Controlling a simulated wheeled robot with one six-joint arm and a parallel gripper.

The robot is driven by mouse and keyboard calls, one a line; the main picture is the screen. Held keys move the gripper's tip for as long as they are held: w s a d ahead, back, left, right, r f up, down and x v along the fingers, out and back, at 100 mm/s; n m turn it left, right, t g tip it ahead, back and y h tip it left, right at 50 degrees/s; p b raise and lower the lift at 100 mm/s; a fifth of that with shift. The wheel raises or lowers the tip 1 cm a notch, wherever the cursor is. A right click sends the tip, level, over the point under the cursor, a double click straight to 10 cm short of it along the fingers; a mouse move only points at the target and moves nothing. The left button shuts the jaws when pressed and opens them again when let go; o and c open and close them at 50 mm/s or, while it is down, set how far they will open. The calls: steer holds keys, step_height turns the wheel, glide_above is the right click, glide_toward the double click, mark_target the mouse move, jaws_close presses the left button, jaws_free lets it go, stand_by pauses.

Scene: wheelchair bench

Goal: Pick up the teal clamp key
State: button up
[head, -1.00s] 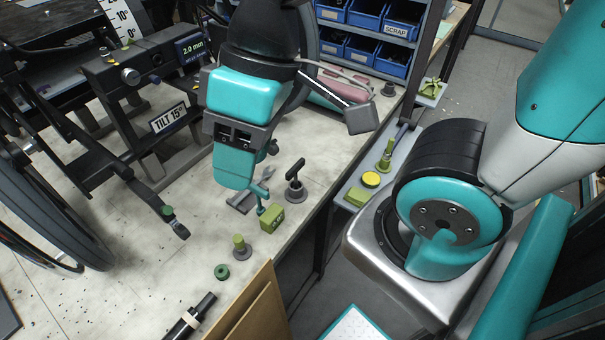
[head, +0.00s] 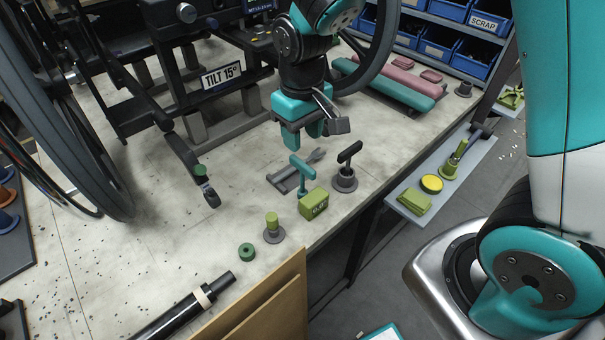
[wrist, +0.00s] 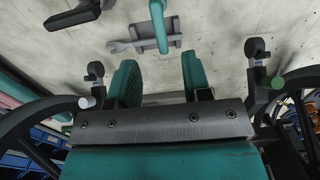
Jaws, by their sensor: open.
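The teal clamp key (head: 302,172) is T-shaped and stands upright with its crossbar on top, at the green block (head: 314,204) on the bench. Whether its foot is in or just behind the block I cannot tell. My gripper (head: 305,139) is open and empty, above and behind the key in the head view, apart from it. In the wrist view the key (wrist: 158,24) shows at the top edge, beyond the gap between the two teal fingers of my gripper (wrist: 158,72). Its upper end is cut off there.
A black T-handled key (head: 349,152) stands in a grey round base, right of the teal one. A grey wrench (head: 314,156) and flat bracket lie behind. A green-topped peg (head: 271,221) and green ring (head: 247,252) are in front-left. The wheelchair frame (head: 190,92) stands behind.

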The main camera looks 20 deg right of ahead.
mark_target(302, 171)
step_height(302, 171, down, 11)
steer(key=shift+f+p, duration=0.15)
steer(key=shift+p, duration=0.35)
steer(key=shift+c, duration=0.4)
jaws_close()
